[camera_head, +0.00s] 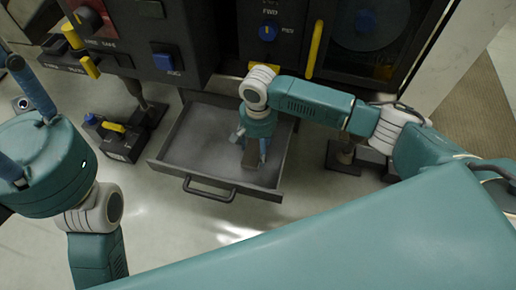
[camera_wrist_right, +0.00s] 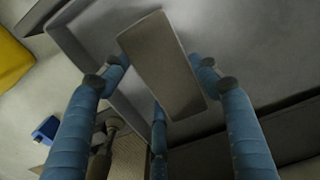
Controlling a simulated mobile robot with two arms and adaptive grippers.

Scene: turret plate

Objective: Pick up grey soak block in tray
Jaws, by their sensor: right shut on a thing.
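The grey soak block (camera_wrist_right: 162,65) is a flat, rectangular piece between the blue fingers of my right gripper (camera_wrist_right: 158,85) in the right wrist view, slanted in the picture. In the head view my right gripper (camera_head: 252,150) points down into the right part of the open grey tray (camera_head: 190,145), shut on the block (camera_head: 250,158). Gripper and fingers partly hide the block there. I cannot tell whether it touches the tray floor. My left gripper (camera_head: 20,110) is at the left edge with its blue fingers partly cut off; nothing shows between them.
A small dark box with a yellow lever (camera_head: 113,127) stands left of the tray. The pale floor in front of the tray handle (camera_head: 210,192) is clear.

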